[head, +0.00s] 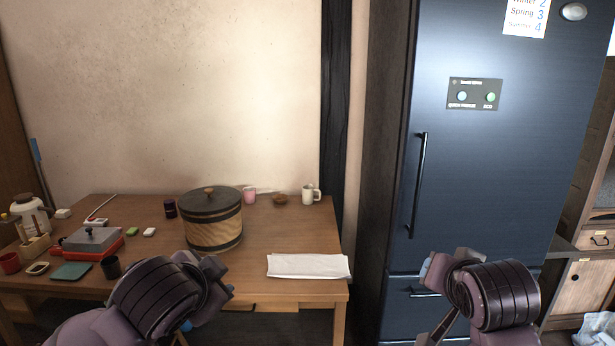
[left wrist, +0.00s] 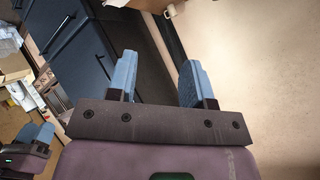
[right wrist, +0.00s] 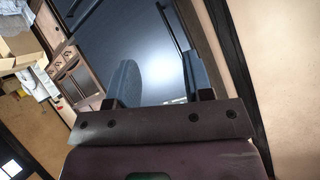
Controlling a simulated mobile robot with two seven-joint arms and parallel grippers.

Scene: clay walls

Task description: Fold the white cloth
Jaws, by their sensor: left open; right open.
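The white cloth (head: 308,266) lies flat on the wooden table's front right corner in the head view, as a narrow layered rectangle. My left arm is low in front of the table, left of the cloth; its fingers are hidden in the head view. In the left wrist view my left gripper (left wrist: 158,80) is open and empty. My right arm is in front of the fridge, right of the cloth. In the right wrist view my right gripper (right wrist: 160,82) is open and empty. Neither gripper touches the cloth.
The wooden table (head: 265,225) holds a lidded round tub (head: 213,222), a pink cup (head: 249,196), a white mug (head: 310,194) and a small brown bowl (head: 280,199). Several small items crowd its left side. A dark blue fridge (head: 480,180) stands to the right.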

